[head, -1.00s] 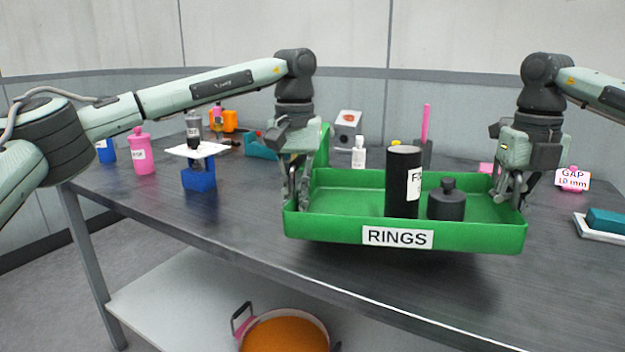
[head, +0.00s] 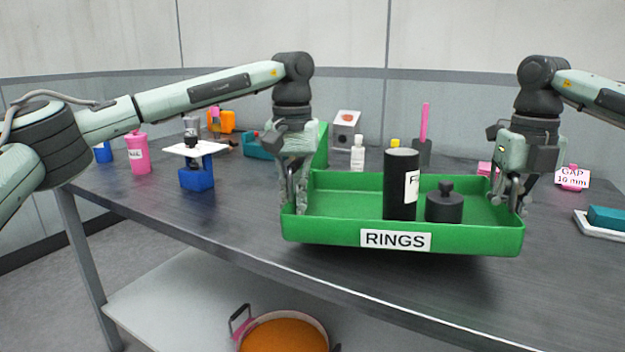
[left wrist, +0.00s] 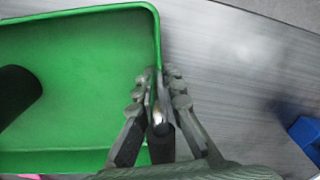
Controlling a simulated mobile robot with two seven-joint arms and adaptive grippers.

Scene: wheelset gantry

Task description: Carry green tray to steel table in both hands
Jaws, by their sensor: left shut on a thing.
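The green tray (head: 462,236) has a "RINGS" label on its front and is level over the steel table (head: 240,215). A dark shadow lies under it; I cannot tell whether its bottom touches the tabletop. It holds a black cylinder (head: 400,186) and a black knobbed weight (head: 444,206). My left gripper (head: 296,198) is shut on the tray's left wall, which also shows between the fingers in the left wrist view (left wrist: 158,50). My right gripper (head: 510,194) is at the right wall, its fingers closed about the rim.
A blue stand with a white plate (head: 197,178) and a pink bottle (head: 138,155) stand left on the table. A white bottle (head: 357,155) and a black holder with a pink rod (head: 422,150) are behind the tray. A "GAP" sign (head: 572,178) is at right.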

